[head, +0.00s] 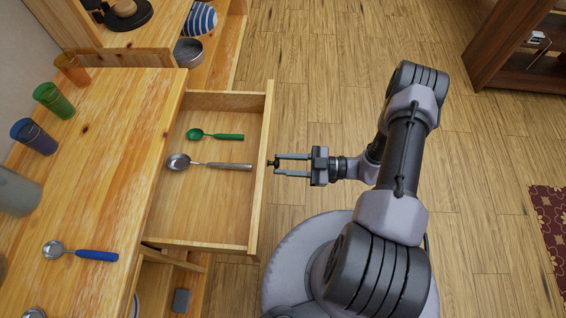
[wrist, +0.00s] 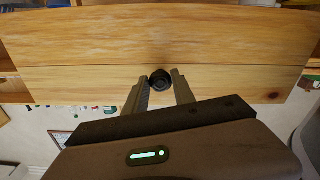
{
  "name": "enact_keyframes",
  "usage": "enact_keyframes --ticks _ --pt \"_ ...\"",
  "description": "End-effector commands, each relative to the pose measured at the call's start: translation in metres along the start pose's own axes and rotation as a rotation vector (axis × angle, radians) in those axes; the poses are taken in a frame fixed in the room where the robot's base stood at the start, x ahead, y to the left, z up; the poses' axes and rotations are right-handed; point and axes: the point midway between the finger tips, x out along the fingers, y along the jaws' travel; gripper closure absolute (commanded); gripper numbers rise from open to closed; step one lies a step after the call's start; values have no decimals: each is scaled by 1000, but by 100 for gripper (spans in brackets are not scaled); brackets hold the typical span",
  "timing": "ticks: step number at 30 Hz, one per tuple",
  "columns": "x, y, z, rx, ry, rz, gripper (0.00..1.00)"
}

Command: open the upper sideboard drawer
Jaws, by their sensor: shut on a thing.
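The upper sideboard drawer (head: 208,215) stands pulled out from the wooden sideboard (head: 120,150) in the head view. Its light wood front (wrist: 230,78) fills the upper part of the wrist view. A small dark round knob (wrist: 160,78) sits on that front; it also shows in the head view (head: 271,163). My gripper (head: 277,164) is at the drawer front, its two fingers on either side of the knob and shut on it. Inside the drawer lie a green spoon (head: 215,135) and a metal ladle with a grey handle (head: 210,164).
On the sideboard top stand orange (head: 72,69), green (head: 53,100) and blue (head: 34,136) cups. A dark wooden shelf (head: 510,50) stands at the upper right. Bare wooden floor (head: 320,60) lies beyond the drawer.

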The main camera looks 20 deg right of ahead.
Motion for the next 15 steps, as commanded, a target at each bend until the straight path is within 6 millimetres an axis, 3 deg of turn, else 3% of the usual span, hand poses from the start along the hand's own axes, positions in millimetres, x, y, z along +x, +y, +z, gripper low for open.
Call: enact_keyframes --ticks 7,8,9,11,15 --pt "0 -1 0 0 -1 -2 100" --pt "0 -1 0 0 -1 -2 63" --pt "0 -1 0 0 0 -2 55" --pt "0 0 0 0 0 -1 47" --pt "0 0 0 0 0 -1 47"
